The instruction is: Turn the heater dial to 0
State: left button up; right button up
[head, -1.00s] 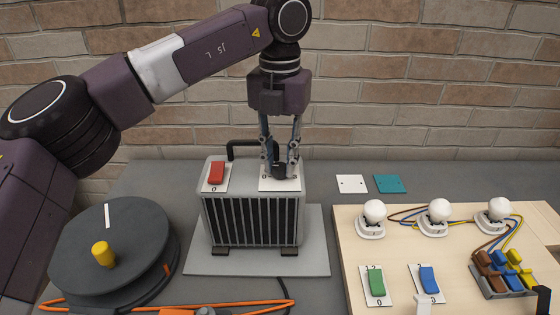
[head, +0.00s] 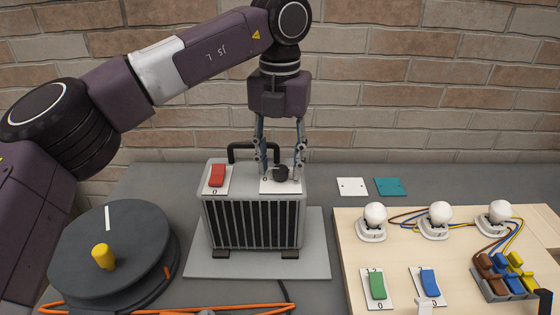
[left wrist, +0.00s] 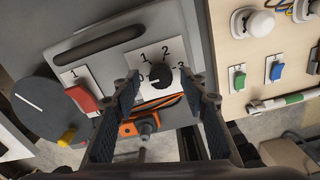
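The heater (head: 252,222) is a grey box with a dark front grille. A round black dial (head: 281,173) sits on a white plate on its top, at the right. In the left wrist view the dial (left wrist: 161,79) is ringed by the marks 0, 1, 2 and 3; where its pointer stands is too small to read surely. My left gripper (head: 281,172) points down over the dial, its fingers spread on either side and apart from it. The left wrist view shows the open, empty fingers (left wrist: 165,95) too. My right gripper is in neither view.
A red switch (head: 217,175) and a black handle (head: 252,147) are also on the heater top. A cable reel (head: 110,245) with a yellow knob stands at left. A wooden board (head: 450,265) with bulbs and switches lies at right. A brick wall is behind.

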aim_at(280, 168)
pick_arm(q)
notch_tip(280, 168, up, 12)
dwell(0.6)
